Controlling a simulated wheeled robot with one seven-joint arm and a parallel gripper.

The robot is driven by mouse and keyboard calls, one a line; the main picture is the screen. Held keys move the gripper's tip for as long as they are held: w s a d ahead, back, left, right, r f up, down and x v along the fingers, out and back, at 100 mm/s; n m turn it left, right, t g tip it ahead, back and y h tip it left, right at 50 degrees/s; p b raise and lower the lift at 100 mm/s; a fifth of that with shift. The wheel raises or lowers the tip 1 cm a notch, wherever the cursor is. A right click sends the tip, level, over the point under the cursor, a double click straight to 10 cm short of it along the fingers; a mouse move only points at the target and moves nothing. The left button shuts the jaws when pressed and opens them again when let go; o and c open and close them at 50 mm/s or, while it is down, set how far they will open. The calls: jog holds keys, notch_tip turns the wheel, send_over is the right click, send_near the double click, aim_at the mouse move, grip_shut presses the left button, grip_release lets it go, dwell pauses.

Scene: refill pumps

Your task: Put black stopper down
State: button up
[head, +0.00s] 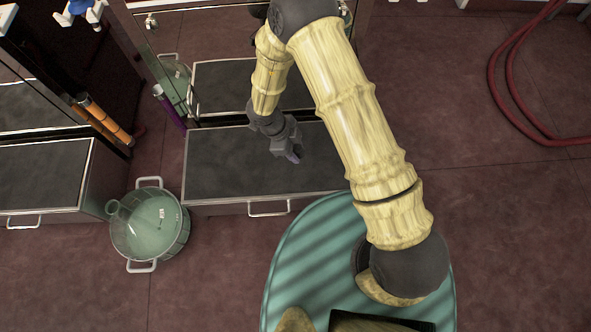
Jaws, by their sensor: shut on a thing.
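My gripper (291,151) is low over the black-topped ledge (225,165) in front of the metal cabinet, right of the ledge's middle. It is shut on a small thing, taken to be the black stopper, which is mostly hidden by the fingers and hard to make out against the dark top. I cannot tell whether the held thing touches the ledge.
A green-tinted tub (177,250) with two handles stands on the floor to the left. A second black-topped ledge (40,178) is at the far left. Red hoses (497,75) lie at the upper right. The ledge top left of my gripper is clear.

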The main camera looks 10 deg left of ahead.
jog(key=shift+s+a+f, duration=0.15)
jog(key=shift+s, duration=0.25)
jog(key=shift+f+b, duration=1.1)
jog(key=shift+f, duration=1.4)
jog(key=shift+f, duration=0.1)
jog(key=shift+f+b, duration=1.1)
jog(key=shift+f, duration=1.3)
jog(key=shift+f, duration=0.1)
jog(key=o, duration=0.9)
jog(key=shift+o, duration=0.2)
